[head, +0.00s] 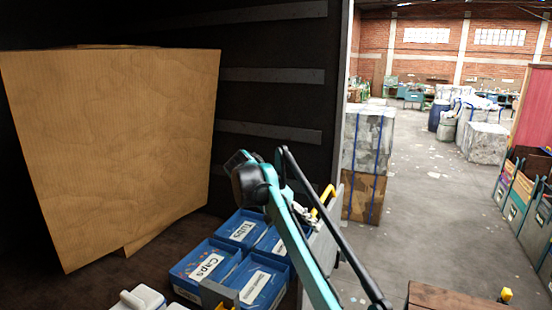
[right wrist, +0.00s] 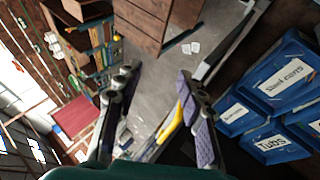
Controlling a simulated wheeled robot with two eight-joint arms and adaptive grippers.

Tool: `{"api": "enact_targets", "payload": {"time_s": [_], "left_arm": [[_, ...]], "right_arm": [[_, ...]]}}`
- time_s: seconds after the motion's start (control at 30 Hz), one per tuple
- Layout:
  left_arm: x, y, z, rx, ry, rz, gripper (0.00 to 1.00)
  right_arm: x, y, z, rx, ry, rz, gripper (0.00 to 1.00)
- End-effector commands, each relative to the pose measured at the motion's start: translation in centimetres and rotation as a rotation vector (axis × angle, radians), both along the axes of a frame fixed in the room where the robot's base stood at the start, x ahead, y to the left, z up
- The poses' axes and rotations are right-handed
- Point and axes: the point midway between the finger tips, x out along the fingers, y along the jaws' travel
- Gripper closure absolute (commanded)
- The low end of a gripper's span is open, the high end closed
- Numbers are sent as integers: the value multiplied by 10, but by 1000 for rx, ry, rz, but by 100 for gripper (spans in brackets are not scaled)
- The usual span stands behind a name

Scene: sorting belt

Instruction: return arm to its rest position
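My right arm (head: 283,210), teal and black, reaches up from the bottom of the head view, with its bent joint above the blue bins. Its gripper is largely hidden behind the arm links there. In the right wrist view my right gripper (right wrist: 157,82) is open, its two dark, purple-padded fingers well apart. Nothing is held between them. A yellow bar (right wrist: 174,122) shows beyond the fingers, close to the right one in the picture; I cannot tell how far away it is. My left gripper is in neither view.
Blue labelled bins, including Caps (head: 206,268) and Tubs (head: 243,230), stand below and left of the arm. A large cardboard-coloured box (head: 110,140) fills the left. A white item (head: 140,299) is cut off at the bottom. Open grey floor (head: 425,205) lies to the right.

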Motion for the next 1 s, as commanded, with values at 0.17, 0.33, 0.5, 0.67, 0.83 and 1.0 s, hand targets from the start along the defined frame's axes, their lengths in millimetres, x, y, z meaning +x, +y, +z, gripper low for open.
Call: {"api": "enact_targets", "payload": {"time_s": [0.17, 0.33, 0.5, 0.67, 0.83, 1.0], "left_arm": [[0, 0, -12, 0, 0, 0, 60], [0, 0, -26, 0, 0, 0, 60], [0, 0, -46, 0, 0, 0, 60], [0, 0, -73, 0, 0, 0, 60], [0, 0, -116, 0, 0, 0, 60], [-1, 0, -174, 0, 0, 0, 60]], "right_arm": [[-4, -6, -10, 21, 3, 14, 61], [-9, -13, -23, 49, 8, 36, 61], [-20, -24, -42, 91, 11, 68, 61], [-36, -38, -70, 142, 11, 109, 61], [-68, -58, -120, 222, -1, 171, 61], [-121, -81, -202, 326, -42, 258, 61]]}}
